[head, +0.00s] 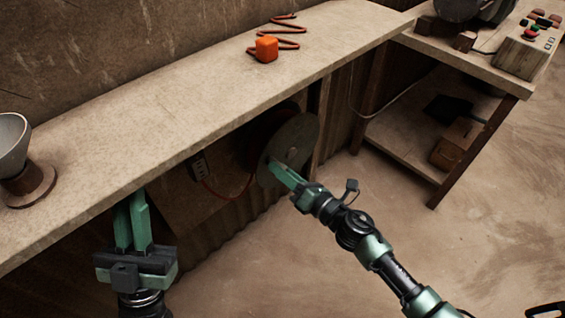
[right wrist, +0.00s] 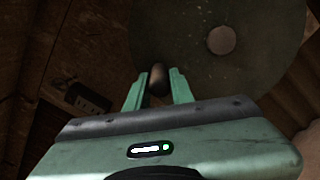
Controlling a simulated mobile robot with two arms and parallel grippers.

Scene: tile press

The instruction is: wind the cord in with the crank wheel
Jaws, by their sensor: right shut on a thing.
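The crank wheel (head: 297,140) is a large grey-green disc under the bench's front edge. It also shows in the right wrist view (right wrist: 250,75), with a round pale hub (right wrist: 221,40). My right gripper (head: 277,168) is at the wheel's lower left rim. In the right wrist view its jaws (right wrist: 158,88) are shut on the wheel's dark, rounded crank handle (right wrist: 158,76). An orange cord (head: 285,31) lies in zigzags on the bench, beside an orange block (head: 267,49). My left gripper (head: 130,212) is at the bench's front edge; whether its fingers touch is unclear.
The long bench (head: 190,110) runs along the wall. A grey funnel-shaped vessel (head: 12,145) stands at its left end. A socket box (head: 199,168) with a thin red cable (head: 230,195) is under the bench. A side table (head: 480,58) holds a control box (head: 525,52).

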